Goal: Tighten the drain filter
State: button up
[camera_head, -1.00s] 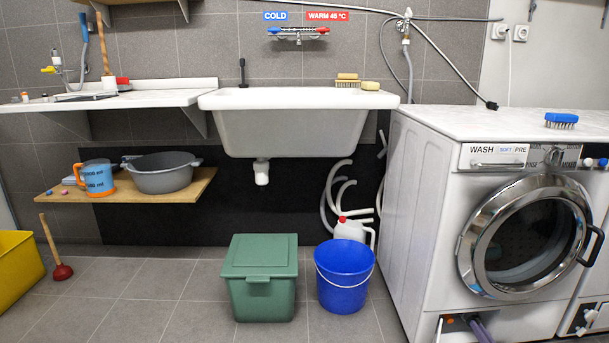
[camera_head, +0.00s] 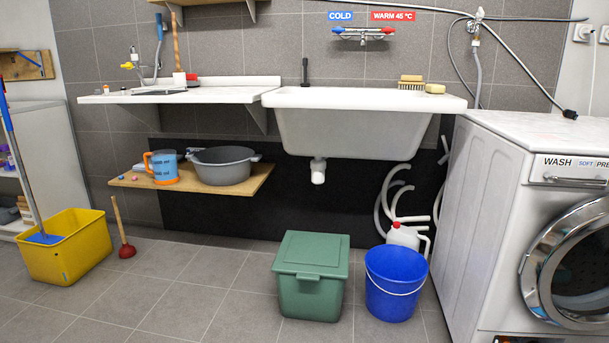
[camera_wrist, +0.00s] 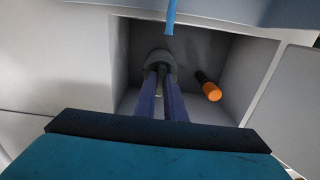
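The drain filter (camera_wrist: 160,58) is a round grey plug inside a square recess low in the front of the washing machine (camera_head: 490,215). My gripper (camera_wrist: 160,75) reaches into the recess in the wrist view. Its two purple-blue fingers lie on either side of the filter's narrow grip and appear shut on it. The fingers hide part of the grip, so the filter's thread and seating cannot be seen. The head view cuts off the recess at its bottom edge, and my gripper does not clearly show there.
A black piece with an orange cap (camera_wrist: 212,92) lies in the recess, right of my fingers. A thin blue strip (camera_wrist: 171,16) hangs above the filter. A blue bucket (camera_head: 396,285) and a green lidded bin (camera_head: 311,277) stand left of the machine.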

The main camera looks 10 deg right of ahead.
jog(key=shift+w+d+r, duration=0.25)
jog(key=shift+w+r, duration=0.1)
jog(key=shift+o, duration=0.5)
jog(key=shift+r+p, duration=0.5)
jog(key=shift+p, duration=0.05)
jog(key=s+a+r+p, duration=0.3)
jog(key=s+a+p, duration=0.3)
jog(key=s+a, duration=0.4)
jog(key=a, duration=0.3)
jog(key=shift+s+a+r, duration=0.15)
jog(key=shift+s, duration=0.1)
